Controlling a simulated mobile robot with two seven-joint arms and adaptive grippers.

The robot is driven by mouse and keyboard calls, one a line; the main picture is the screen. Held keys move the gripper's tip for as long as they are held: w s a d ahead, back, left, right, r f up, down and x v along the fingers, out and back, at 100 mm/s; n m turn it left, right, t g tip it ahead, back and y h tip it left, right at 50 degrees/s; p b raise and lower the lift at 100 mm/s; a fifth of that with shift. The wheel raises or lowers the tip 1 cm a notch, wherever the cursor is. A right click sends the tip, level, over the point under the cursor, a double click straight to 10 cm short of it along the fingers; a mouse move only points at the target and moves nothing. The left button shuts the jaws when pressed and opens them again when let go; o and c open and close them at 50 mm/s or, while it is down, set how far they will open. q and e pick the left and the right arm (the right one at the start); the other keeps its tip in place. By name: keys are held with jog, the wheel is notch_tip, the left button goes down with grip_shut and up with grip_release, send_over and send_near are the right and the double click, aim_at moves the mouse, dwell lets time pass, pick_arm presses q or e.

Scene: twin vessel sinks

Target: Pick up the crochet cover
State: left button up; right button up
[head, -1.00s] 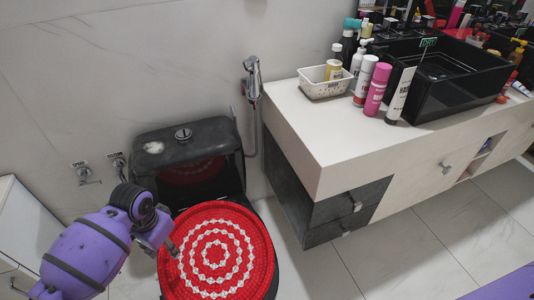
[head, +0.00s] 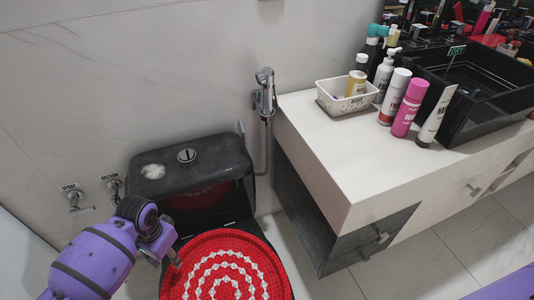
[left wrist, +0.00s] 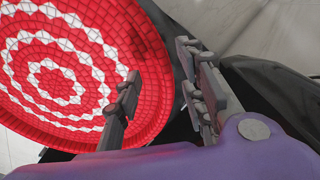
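The crochet cover (head: 226,272) is a round red disc with white rings. It lies over the black toilet at the lower middle of the head view, its lower edge cut off by the frame. It fills the left of the left wrist view (left wrist: 60,70). My left gripper (head: 173,258) is at the cover's upper left edge. In the left wrist view its fingers (left wrist: 162,92) are apart, one in front of the cover and one past its rim, with the rim showing between them. I cannot tell whether they touch it. My right gripper is not in view.
The black toilet tank (head: 187,168) stands behind the cover against the wall. A white-topped vanity (head: 340,150) at right holds a basket (head: 345,104), several bottles and a black sink (head: 485,90). A bidet sprayer (head: 265,95) and valves (head: 75,200) are on the wall.

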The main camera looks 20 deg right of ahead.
pick_arm(q)
notch_tip(320, 180, down, 4)
jog(key=shift+s+r+b, duration=0.15)
jog(key=shift+r+b, duration=0.05)
jog(key=shift+b, duration=0.25)
grip_shut()
jog(key=shift+r, duration=0.1)
